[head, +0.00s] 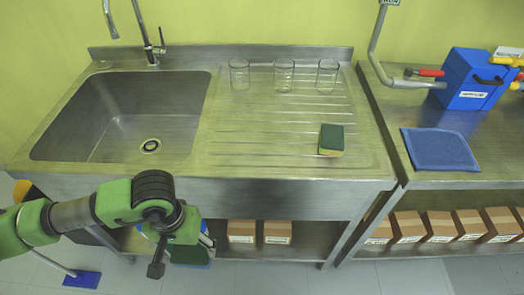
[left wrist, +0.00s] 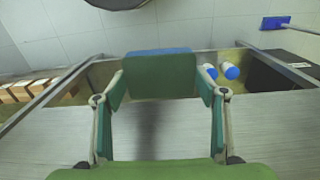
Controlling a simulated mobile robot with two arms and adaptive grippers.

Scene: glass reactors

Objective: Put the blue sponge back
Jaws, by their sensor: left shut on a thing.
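The blue sponge (left wrist: 160,51) is between the fingers of my left gripper (left wrist: 160,88) in the left wrist view. Its blue side shows as a thin band above a wide dark green face. In the head view my left gripper (head: 186,240) is in front of the sink counter, below its front edge. Part of the sponge (head: 190,258) shows there as a dark teal patch under the gripper. A second sponge, green and yellow (head: 331,140), lies on the ribbed drainboard. My right gripper is not in view.
The steel sink (head: 120,115) is empty. Three glass beakers (head: 284,75) stand at the drainboard's back. A blue mat (head: 440,149) and a blue box (head: 472,80) are on the right bench. Cardboard boxes (head: 241,231) line the lower shelf. Blue-capped bottles (left wrist: 230,71) stand near the gripper.

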